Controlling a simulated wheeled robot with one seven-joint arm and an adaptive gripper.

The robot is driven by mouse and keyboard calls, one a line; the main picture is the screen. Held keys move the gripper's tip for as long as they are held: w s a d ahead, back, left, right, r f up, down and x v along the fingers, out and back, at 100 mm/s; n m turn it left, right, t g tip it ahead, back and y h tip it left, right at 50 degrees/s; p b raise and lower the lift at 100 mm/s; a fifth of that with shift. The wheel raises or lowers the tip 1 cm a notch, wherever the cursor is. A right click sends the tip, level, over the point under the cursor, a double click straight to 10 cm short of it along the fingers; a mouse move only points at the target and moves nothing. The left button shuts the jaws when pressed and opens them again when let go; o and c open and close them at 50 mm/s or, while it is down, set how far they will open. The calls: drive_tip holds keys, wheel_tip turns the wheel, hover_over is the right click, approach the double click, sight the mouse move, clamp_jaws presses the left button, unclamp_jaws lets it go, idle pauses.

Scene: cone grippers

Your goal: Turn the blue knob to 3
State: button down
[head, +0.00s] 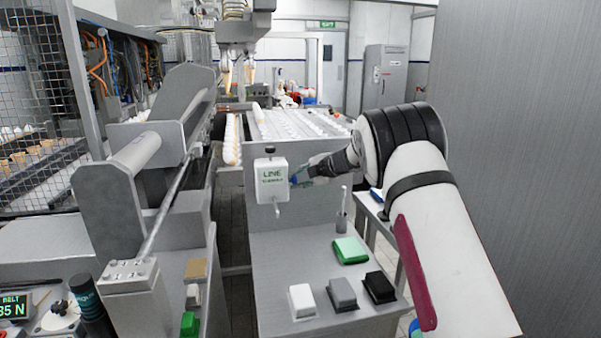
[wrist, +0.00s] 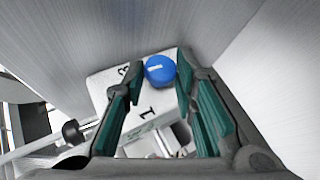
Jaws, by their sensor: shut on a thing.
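The blue knob (wrist: 160,71) sits on a white box (wrist: 104,86) in the wrist view, with a short white mark on its face. The numerals 3 and 1 are printed on the box, 3 left of the knob and 1 below it. The mark lies roughly level, pointing about toward the 3; I cannot tell its exact setting. My gripper (wrist: 160,64) is shut on the knob, one finger on each side. In the head view, the white box marked LINE (head: 271,181) has my gripper (head: 297,179) at its right side, where a little blue shows.
A green block (head: 350,250) and white, grey and black blocks (head: 302,301) lie on the grey surface below the box. An upright rod (head: 342,210) stands to the right. A grey wall (head: 520,130) is close on the right of my arm.

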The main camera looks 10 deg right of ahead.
drive_tip(key=shift+w+m+g+h+b, duration=0.15)
drive_tip(key=shift+m+g+b, duration=0.15)
drive_tip(key=shift+g+b, duration=0.55)
drive_tip(key=shift+w+m+g+h+b, duration=0.15)
drive_tip(key=shift+m+g+b, duration=0.25)
drive_tip(key=shift+g, duration=0.65)
drive_tip(key=shift+r+g+b, duration=0.15)
drive_tip(key=shift+g+b, duration=0.55)
drive_tip(key=shift+b, duration=0.65)
drive_tip(key=c, duration=1.3)
unclamp_jaws()
drive_tip(key=shift+w, duration=0.1)
drive_tip(key=shift+r, duration=0.15)
drive_tip(key=v, duration=1.1)
drive_tip(key=shift+s+d+r, duration=0.15)
drive_tip(key=shift+s+r, duration=0.05)
drive_tip(key=shift+r, duration=0.15)
